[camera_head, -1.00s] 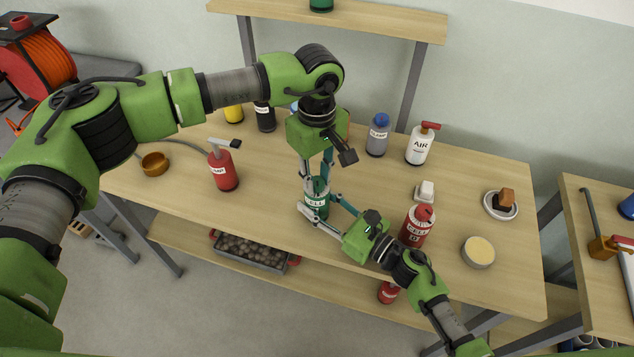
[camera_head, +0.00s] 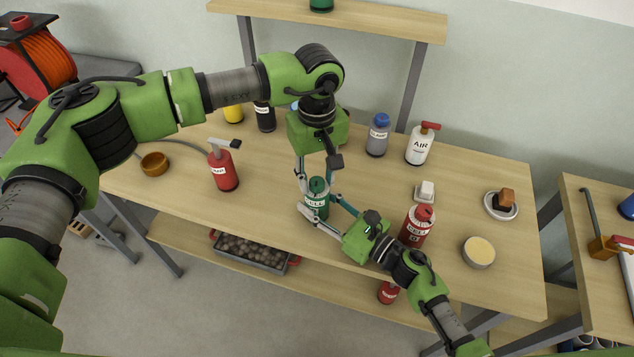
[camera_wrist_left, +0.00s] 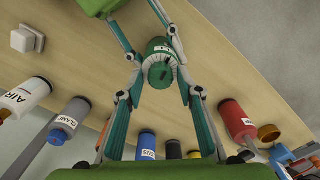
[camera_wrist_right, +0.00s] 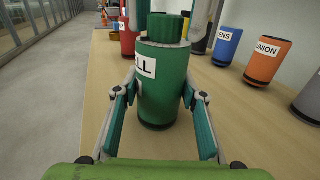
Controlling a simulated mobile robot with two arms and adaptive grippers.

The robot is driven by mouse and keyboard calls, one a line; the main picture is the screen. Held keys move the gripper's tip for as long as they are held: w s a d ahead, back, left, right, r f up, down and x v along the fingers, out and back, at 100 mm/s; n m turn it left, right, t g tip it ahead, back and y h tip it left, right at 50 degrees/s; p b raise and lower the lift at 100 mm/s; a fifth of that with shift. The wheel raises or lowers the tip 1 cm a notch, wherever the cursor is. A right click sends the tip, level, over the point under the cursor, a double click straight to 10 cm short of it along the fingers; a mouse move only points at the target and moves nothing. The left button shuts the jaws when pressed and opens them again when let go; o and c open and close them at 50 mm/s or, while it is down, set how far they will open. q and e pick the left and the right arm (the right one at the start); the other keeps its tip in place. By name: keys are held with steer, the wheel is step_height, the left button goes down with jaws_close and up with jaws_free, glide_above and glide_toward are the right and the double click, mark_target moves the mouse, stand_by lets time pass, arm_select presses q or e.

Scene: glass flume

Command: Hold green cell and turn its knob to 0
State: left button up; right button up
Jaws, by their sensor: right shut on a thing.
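The green cell (camera_head: 316,207) stands upright near the front middle of the table; its "CELL" label shows in the right wrist view (camera_wrist_right: 160,85). My right gripper (camera_head: 322,214) is shut on the cell's body from the side, one finger on each side. The round green knob (camera_wrist_right: 165,27) is on top, with a dark pointer mark visible in the left wrist view (camera_wrist_left: 160,73). My left gripper (camera_head: 316,178) points down from above, open, with its fingers on either side of the knob and small gaps visible. I cannot read a scale.
A red cell marked B (camera_head: 416,230) stands close to my right wrist. A red pump bottle (camera_head: 223,170) stands to the left. A white AIR bottle (camera_head: 419,147), a grey clamp bottle (camera_head: 378,138) and a white block (camera_head: 425,191) stand to the right.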

arm_select(q)
steer(key=n, duration=0.4)
steer(key=shift+n, duration=0.4)
steer(key=n, duration=0.5)
steer(key=c, duration=0.6)
